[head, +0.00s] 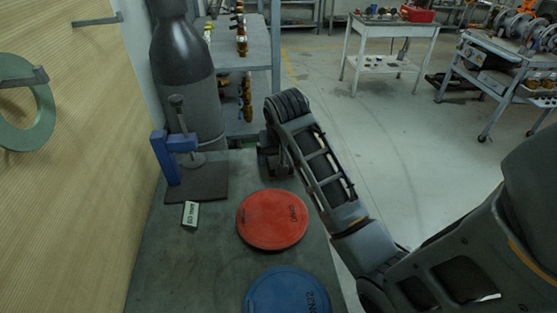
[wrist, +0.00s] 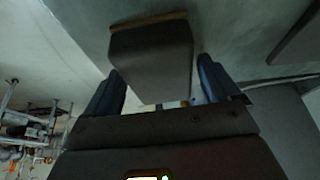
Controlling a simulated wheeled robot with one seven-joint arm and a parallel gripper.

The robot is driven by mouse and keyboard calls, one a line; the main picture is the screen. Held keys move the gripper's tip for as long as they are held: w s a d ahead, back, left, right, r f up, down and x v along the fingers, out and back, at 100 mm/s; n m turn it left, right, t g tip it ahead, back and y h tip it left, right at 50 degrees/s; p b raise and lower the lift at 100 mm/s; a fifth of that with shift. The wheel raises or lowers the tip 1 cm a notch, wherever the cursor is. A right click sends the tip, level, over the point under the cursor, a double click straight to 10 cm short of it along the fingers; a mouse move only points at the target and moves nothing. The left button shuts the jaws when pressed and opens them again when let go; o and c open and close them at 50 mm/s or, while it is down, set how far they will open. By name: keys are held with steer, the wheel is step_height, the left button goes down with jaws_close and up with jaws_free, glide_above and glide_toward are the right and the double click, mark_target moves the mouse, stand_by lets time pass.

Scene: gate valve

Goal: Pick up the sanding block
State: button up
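The sanding block (wrist: 150,58) is a dark grey-brown block with a tan strip along its far edge, in the upper middle of the wrist view. My gripper (wrist: 162,88) is open, with one blue-grey finger on each side of the block. A narrow gap shows on the right side; I cannot tell whether the left finger touches it. In the head view my gripper (head: 275,170) is low at the right edge of the dark green bench (head: 215,270). The arm and gripper hide most or all of the block there.
On the bench are a red disc (head: 272,220), a blue disc (head: 288,292), a small labelled box (head: 190,214) and a blue clamp stand (head: 170,158) on a dark plate. A grey cylinder (head: 187,85) stands behind. Open floor lies to the right.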

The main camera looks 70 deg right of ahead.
steer(key=c, duration=0.9)
steer(key=shift+r, duration=0.15)
step_height(320, 180, up, 4)
steer(key=shift+w+f, duration=0.1)
steer(key=shift+f, duration=0.05)
steer(key=shift+s+d+r, duration=1.2)
steer(key=shift+s+d, duration=0.1)
steer(key=shift+d, duration=0.2)
steer(key=shift+s+d+r, duration=1.2)
steer(key=shift+s+d, duration=0.1)
steer(key=shift+d, duration=0.2)
steer(key=shift+s+d+r, duration=1.2)
steer(key=shift+s+d, duration=0.1)
steer(key=shift+d, duration=0.2)
